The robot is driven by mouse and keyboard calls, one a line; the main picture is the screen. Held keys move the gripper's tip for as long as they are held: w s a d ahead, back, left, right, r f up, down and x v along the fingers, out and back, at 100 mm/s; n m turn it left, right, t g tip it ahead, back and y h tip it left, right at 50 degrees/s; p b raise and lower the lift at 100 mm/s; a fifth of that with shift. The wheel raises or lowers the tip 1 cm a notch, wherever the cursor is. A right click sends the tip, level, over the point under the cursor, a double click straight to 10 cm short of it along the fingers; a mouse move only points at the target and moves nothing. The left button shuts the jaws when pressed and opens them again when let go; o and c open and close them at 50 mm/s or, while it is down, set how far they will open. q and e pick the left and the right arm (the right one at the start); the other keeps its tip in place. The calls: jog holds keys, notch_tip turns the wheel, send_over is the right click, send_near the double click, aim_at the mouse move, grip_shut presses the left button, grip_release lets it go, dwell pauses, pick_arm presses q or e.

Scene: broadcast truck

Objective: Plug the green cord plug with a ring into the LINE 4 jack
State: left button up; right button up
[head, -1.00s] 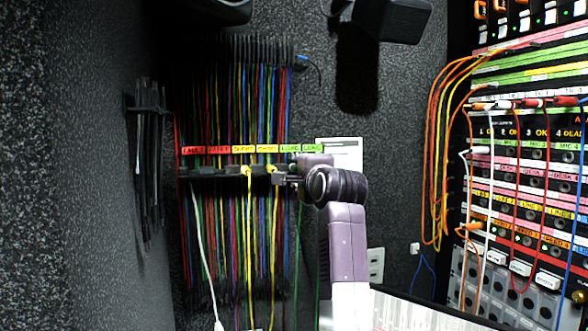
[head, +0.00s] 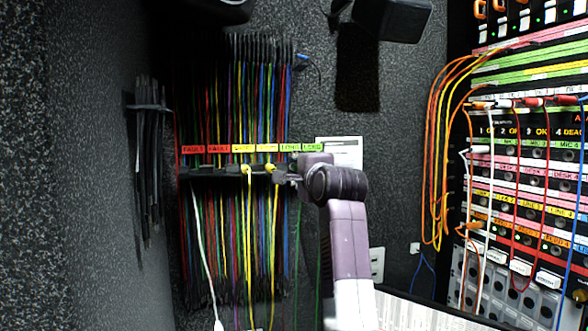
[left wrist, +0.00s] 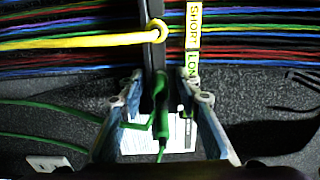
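Two green cords hang at the right end of the cord rack; one green cord (head: 297,235) runs down beside my left gripper (head: 283,176). In the left wrist view, my left gripper (left wrist: 163,112) is open, with a finger on each side of a dark green plug (left wrist: 162,104) hanging from the rack bar. The fingers appear apart from the plug. Whether this plug carries a ring is not clear. The patch panel (head: 515,175) stands at the right; the LINE 4 label (head: 562,213) seems to be in its lighter middle row, too small to read surely. My right gripper does not show.
The rack bar (head: 215,172) holds many coloured cords under red, yellow and green labels. A yellow cord (left wrist: 80,41) hangs next to the green plug. Orange cords (head: 437,150) loop down left of the panel.

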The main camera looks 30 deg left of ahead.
pick_arm(q)
jog(key=shift+c, duration=0.4)
jog(key=shift+r, duration=0.1)
grip_shut()
jog(key=o, duration=0.8)
grip_release()
